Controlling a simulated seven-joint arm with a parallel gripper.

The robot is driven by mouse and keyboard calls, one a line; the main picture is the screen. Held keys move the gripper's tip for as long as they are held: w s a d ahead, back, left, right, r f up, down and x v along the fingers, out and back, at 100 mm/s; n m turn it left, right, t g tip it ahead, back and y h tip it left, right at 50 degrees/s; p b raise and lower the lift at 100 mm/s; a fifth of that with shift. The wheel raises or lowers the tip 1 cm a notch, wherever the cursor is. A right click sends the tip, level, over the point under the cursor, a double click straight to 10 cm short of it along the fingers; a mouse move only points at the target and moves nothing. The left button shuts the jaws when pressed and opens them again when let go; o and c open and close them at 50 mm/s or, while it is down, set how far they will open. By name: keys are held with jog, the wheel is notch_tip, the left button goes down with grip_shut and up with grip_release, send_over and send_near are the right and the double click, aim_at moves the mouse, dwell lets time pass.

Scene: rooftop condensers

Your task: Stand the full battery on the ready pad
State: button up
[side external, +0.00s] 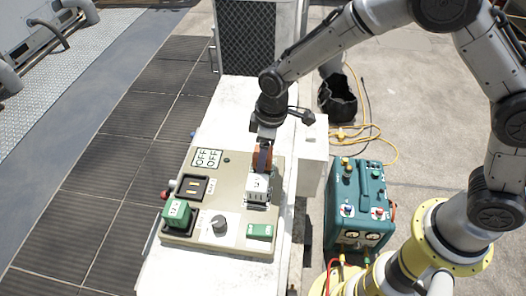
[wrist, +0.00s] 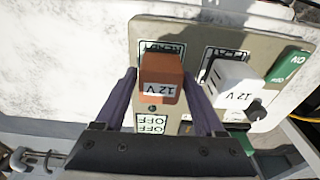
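The pad's lettering is partly covered. The fingers appear closed against its two sides; whether its base touches the pad is hidden. In the side view the orange battery (side external: 262,158) shows under my gripper (side external: 263,148), behind a white battery (side external: 258,190). The white battery, also marked 12 V (wrist: 232,88), stands on a dark-framed pad. A green battery (side external: 176,213) stands at the panel's front left. I cannot tell their charge.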

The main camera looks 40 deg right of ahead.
aim_at(269, 152)
jog(key=shift+o, duration=0.8)
notch_tip(269, 152, up, 12)
jog(key=s+d, duration=0.1)
jog(key=shift+r, duration=0.2)
jog(key=s+d+r+m+t, duration=0.2)
jog(key=s+d+r+m, duration=0.1)
jog(key=s+d+r, duration=0.3)
jog(key=s+d+r+m+t, duration=0.1)
jog(key=s+d+r+m, duration=0.25)
jog(key=s+d, duration=0.55)
jog(key=s+d+f+m+t+h, duration=0.1)
jog(key=s+d+m, duration=0.1)
jog(key=s, duration=0.6)
jog(key=shift+s+d+t, duration=0.3)
jog(key=shift+s+d, duration=0.1)
jog(key=shift+d, duration=0.25)
